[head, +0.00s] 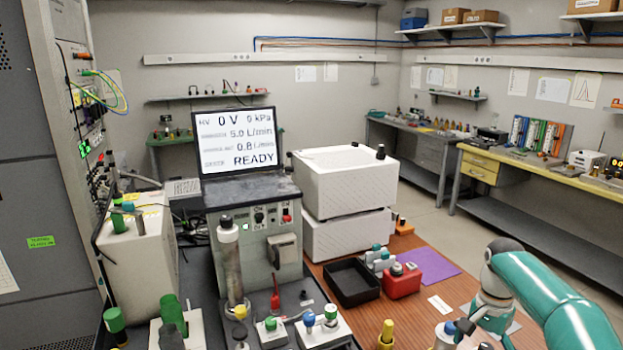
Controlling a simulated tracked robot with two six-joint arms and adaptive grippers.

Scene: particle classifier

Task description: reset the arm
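My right arm (552,297), teal with grey joints, comes in from the lower right. It bends at a grey elbow and drops to wrist joints at the bottom edge, over the right part of the brown wooden table (440,260). Its gripper is not visible; the arm runs out of the frame below. My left arm and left gripper do not show.
A classifier unit with a screen (237,145) reading READY stands in the middle. A white two-tier box (345,180), black tray (351,282), red block (402,281) and purple mat (428,264) are near the arm. Colored-knob valves (310,328) line the front.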

